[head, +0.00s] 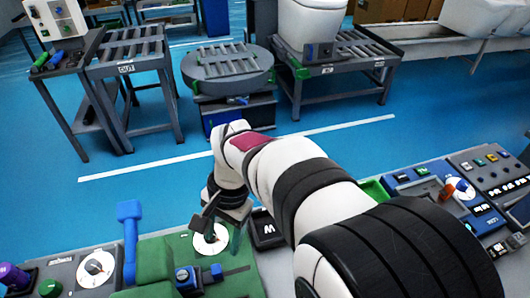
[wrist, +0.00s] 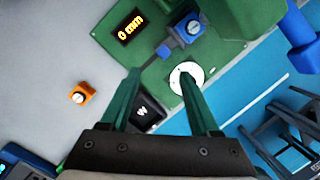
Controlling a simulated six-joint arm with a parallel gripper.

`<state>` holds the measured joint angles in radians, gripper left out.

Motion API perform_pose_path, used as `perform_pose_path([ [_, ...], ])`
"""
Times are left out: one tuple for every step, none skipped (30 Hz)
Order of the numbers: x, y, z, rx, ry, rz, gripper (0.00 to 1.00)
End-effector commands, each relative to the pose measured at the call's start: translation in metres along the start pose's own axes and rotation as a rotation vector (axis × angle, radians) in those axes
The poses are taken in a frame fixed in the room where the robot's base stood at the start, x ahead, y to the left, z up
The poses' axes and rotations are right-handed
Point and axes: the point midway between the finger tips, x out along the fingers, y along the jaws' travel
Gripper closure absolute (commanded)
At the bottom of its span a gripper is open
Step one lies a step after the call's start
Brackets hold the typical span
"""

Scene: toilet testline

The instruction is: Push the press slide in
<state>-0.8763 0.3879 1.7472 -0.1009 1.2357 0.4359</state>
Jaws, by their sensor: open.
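A blue block with a round knob, which looks like the press slide, sits on a dark rail on the green panel in the wrist view (wrist: 188,32). In the head view the blue block (head: 187,278) is at the lower left, beside the green housing. A display (wrist: 130,25) next to it reads 0 mm. My gripper (wrist: 158,74) is open and empty, pointing down at the panel. In the head view my gripper (head: 222,232) is above and right of the block, apart from it. A white dial (wrist: 187,76) lies by the right finger.
A tall blue lever (head: 130,225) stands left of the green housing (head: 165,260). An orange block (wrist: 80,95) sits on the grey bench. More control panels (head: 440,190) stand at right.

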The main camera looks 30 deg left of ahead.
Motion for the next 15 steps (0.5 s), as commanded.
perform_pose_path([
  [-0.001,0.008,-0.009,0.246,-0.047,-0.043,0.38],
  [-0.002,0.011,-0.013,0.384,-0.076,-0.066,0.38],
  [-0.003,0.014,-0.018,0.538,-0.11,-0.09,0.38],
  [-0.004,0.015,-0.02,0.624,-0.13,-0.103,0.38],
  [-0.003,0.016,-0.022,0.687,-0.145,-0.111,0.38],
  [-0.001,0.016,-0.022,0.737,-0.159,-0.117,0.38],
  [0.002,0.016,-0.022,0.754,-0.165,-0.118,0.38],
  [0.006,0.015,-0.022,0.759,-0.166,-0.118,0.38],
  [0.015,0.014,-0.021,0.757,-0.165,-0.116,0.38],
  [0.022,0.013,-0.019,0.757,-0.166,-0.115,0.38],
  [0.031,0.011,-0.018,0.755,-0.166,-0.113,0.38],
  [0.042,0.009,-0.017,0.754,-0.165,-0.113,0.38],
  [0.052,0.008,-0.016,0.755,-0.165,-0.112,0.38],
  [0.061,0.006,-0.015,0.753,-0.165,-0.112,0.38],
  [0.072,0.004,-0.014,0.752,-0.164,-0.113,0.38],
])
